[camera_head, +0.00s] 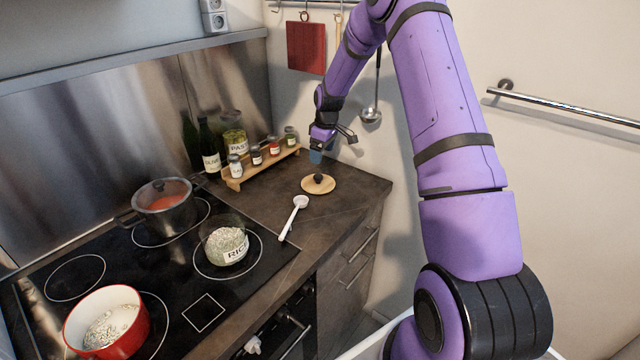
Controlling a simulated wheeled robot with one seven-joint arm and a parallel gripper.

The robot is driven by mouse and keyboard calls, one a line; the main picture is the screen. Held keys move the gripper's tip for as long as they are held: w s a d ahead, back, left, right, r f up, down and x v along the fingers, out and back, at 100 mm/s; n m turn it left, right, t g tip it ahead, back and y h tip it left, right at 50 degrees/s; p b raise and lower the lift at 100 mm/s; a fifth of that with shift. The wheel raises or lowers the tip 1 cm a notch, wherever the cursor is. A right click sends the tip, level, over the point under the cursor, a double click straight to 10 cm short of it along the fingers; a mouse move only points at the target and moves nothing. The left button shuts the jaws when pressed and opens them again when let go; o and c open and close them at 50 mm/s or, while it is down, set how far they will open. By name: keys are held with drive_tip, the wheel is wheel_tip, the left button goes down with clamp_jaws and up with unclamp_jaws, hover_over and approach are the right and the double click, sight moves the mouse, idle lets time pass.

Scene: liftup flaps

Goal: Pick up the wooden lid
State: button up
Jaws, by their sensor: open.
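The wooden lid (327,186) is a round, light-brown disc with a dark knob on top. It lies flat on the dark countertop near the back right of the counter. My purple arm reaches in from the right. My gripper (330,146) is above the lid, a little behind it in the picture, and apart from it. It is open with nothing visible between its fingers. A small blue container (316,156) shows just below the gripper and is partly hidden.
A white spoon (294,217) lies left of the lid. A spice rack (262,168) with several jars stands behind. The stove holds a lidded pot (165,208), a rice bowl (227,246) and a red pot (106,322). A ladle (371,112) hangs on the wall.

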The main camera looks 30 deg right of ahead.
hover_over(318, 176)
drive_tip(key=f, duration=0.5)
drive_tip(key=shift+s+d, duration=0.4)
drive_tip(key=shift+w+a+f, duration=0.1)
drive_tip(key=shift+w+f, duration=0.05)
drive_tip(key=shift+f, duration=0.85)
drive_tip(key=shift+w+a+f, duration=0.1)
drive_tip(key=shift+w+f, duration=0.05)
drive_tip(key=shift+f, duration=0.8)
drive_tip(key=shift+w+a+f, duration=0.1)
drive_tip(key=shift+w+f, duration=0.05)
drive_tip(key=shift+f, duration=0.85)
drive_tip(key=shift+c, duration=0.2)
drive_tip(key=shift+s, duration=0.1)
drive_tip(key=c, duration=1.4)
